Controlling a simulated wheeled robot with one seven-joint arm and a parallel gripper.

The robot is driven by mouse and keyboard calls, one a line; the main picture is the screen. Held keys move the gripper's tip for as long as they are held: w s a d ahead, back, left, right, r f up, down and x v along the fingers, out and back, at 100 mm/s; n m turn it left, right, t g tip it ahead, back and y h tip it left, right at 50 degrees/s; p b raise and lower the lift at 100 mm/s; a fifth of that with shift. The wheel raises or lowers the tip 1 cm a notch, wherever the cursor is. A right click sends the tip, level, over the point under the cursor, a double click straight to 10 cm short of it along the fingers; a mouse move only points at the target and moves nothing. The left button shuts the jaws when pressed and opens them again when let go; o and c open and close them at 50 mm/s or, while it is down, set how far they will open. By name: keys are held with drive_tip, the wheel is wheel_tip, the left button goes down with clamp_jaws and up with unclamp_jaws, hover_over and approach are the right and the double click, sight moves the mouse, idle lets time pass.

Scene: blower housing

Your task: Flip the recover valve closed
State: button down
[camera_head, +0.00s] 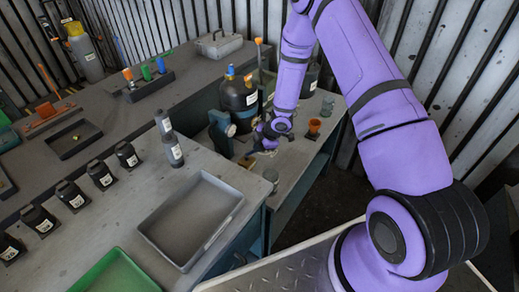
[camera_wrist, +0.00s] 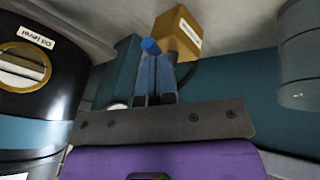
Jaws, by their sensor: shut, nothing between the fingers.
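In the wrist view a yellow-brown block (camera_wrist: 180,33) with a white label, too small to read, sits just past my fingertips, slightly right. In the head view my wrist is low over the right-hand bench beside the black tank (camera_head: 238,100); the fingertips are not clear there.
The black tank with an "Oil Level" window (camera_wrist: 24,65) stands close on the left in the wrist view. A grey cylinder (camera_wrist: 303,65) is at the right. A grey tray (camera_head: 192,218) lies nearer.

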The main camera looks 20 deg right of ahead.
drive_tip(key=shift+w+d, duration=0.1)
drive_tip(key=shift+w, duration=0.2)
drive_tip(key=shift+a, duration=0.2)
drive_tip(key=shift+s+a, duration=0.1)
drive_tip(key=shift+a, duration=0.55)
